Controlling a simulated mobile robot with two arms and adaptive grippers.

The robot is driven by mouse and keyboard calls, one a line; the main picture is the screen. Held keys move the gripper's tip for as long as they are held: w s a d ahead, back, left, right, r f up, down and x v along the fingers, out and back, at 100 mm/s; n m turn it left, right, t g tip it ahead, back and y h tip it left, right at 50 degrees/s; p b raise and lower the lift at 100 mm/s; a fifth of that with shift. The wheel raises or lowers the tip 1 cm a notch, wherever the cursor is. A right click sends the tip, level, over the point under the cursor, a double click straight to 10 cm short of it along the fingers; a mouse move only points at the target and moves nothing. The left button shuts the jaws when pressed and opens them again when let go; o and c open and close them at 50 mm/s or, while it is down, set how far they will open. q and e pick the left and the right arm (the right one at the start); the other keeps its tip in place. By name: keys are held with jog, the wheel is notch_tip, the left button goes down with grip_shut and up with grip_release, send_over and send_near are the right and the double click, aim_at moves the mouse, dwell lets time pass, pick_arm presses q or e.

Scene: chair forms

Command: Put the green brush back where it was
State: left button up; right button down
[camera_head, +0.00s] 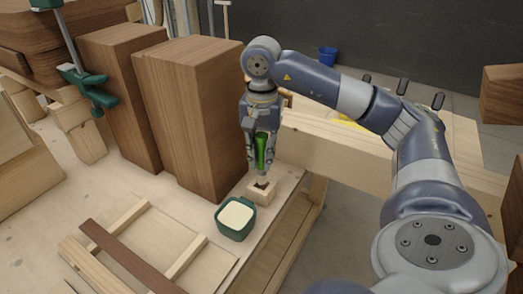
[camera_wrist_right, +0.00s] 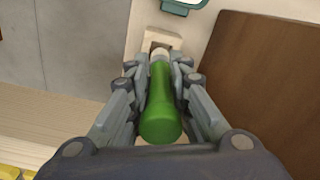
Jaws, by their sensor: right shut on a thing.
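A small light wooden block holder (camera_head: 262,191) with a dark opening stands on the bench directly below the brush. The holder also shows beyond the brush in the right wrist view (camera_wrist_right: 163,38). The brush's lower end is at or just above the opening; I cannot tell whether it is inside. My left gripper is not in view.
A dark green pot with cream contents (camera_head: 236,217) stands just left of the holder. Tall brown wooden blocks (camera_head: 190,110) stand close behind on the left. A wooden frame (camera_head: 135,245) lies on the bench in front. The bench edge is close right of the holder.

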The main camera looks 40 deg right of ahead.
aim_at(262, 168)
notch_tip(262, 168, down, 4)
jog(key=shift+d+f+p, duration=0.1)
jog(key=shift+p, duration=0.25)
jog(key=shift+f, duration=0.35)
jog(key=shift+f, duration=0.2)
jog(key=c, duration=1.5)
grip_release()
jog(key=shift+r, duration=0.15)
